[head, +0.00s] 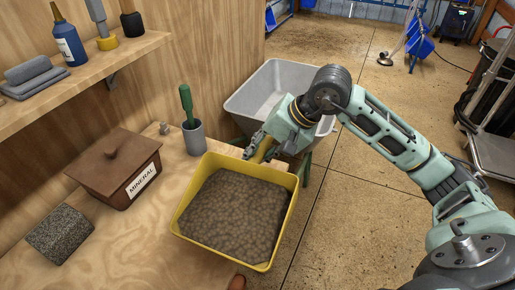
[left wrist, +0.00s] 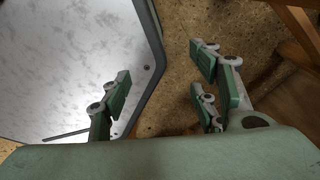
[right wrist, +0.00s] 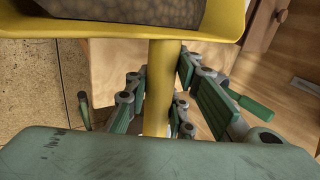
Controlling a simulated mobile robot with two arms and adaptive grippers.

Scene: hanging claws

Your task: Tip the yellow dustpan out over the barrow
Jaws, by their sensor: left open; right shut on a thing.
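The yellow dustpan (head: 234,165) is roughly level in the head view, full of brown lumpy material (head: 232,216). It is at the wooden bench's right edge; whether it touches the bench I cannot tell. My right gripper (head: 262,148) is shut on its handle. In the right wrist view the yellow handle (right wrist: 159,85) stands between the fingers, below the pan's edge (right wrist: 140,30). The grey barrow tub (head: 262,95) is behind the pan and gripper, partly hidden by my right arm. My left gripper (left wrist: 160,92) is open and empty in its wrist view.
A brown lidded MINERAL box (head: 112,170), a grey cup (head: 194,138) with a green-handled tool, and a dark speckled block (head: 60,235) stand on the bench. A shelf (head: 95,65) is above. Open floor (head: 350,225) lies to the right.

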